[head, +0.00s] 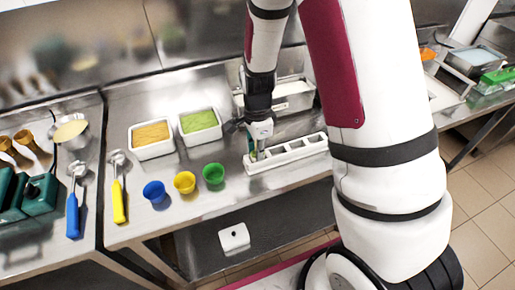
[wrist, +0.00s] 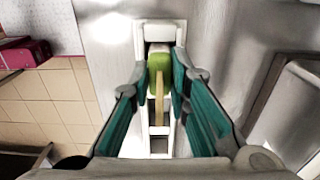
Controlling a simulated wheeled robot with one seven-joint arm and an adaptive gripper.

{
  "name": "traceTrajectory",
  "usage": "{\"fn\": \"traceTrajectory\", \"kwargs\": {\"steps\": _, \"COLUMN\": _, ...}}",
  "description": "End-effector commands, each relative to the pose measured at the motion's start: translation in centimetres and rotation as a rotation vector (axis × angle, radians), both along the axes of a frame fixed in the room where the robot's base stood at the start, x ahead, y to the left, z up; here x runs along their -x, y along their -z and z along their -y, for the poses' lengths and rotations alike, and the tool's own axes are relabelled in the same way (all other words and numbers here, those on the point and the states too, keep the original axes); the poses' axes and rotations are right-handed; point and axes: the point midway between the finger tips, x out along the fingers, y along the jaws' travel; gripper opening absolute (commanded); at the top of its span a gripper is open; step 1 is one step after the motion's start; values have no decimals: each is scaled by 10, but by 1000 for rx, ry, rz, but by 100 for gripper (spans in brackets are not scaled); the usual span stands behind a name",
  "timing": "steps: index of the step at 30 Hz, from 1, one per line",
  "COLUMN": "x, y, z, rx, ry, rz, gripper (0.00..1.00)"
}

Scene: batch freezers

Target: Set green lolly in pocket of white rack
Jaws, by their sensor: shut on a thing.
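The white rack (head: 297,151) lies on the steel counter, a long narrow block with a row of square pockets. In the wrist view the rack (wrist: 140,35) runs top to bottom below my gripper. My gripper (wrist: 160,78) is shut on the green lolly (wrist: 159,61), with a teal finger on each side of it. The lolly's pale stick (wrist: 159,98) points toward the camera. In the head view my gripper (head: 260,150) is at the rack's left end. The lolly is over or in a pocket near that end; its lower part is hidden, so I cannot tell how deep.
Blue (head: 154,191), yellow (head: 185,182) and green (head: 213,174) cups stand left of the rack. Tubs of orange (head: 152,152) and green (head: 202,139) stuff stand behind them. The counter's front edge is near the rack.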

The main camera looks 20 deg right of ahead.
Motion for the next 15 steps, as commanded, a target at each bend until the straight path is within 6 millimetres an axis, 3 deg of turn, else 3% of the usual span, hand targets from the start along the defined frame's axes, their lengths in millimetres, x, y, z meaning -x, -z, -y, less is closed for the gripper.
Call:
{"fn": "traceTrajectory", "kwargs": {"steps": 3, "x": 0, "y": 0, "z": 0, "rx": 0, "ry": 0, "rz": 0, "gripper": 0}}
{"fn": "traceTrajectory", "kwargs": {"steps": 4, "x": 0, "y": 0, "z": 0, "rx": 0, "ry": 0, "rz": 0, "gripper": 24}}
{"fn": "traceTrajectory", "kwargs": {"steps": 6, "x": 0, "y": 0, "z": 0, "rx": 0, "ry": 0, "rz": 0, "gripper": 40}}
{"fn": "traceTrajectory", "kwargs": {"steps": 15, "x": 0, "y": -1, "z": 0, "rx": 0, "ry": 0, "rz": 0, "gripper": 40}}
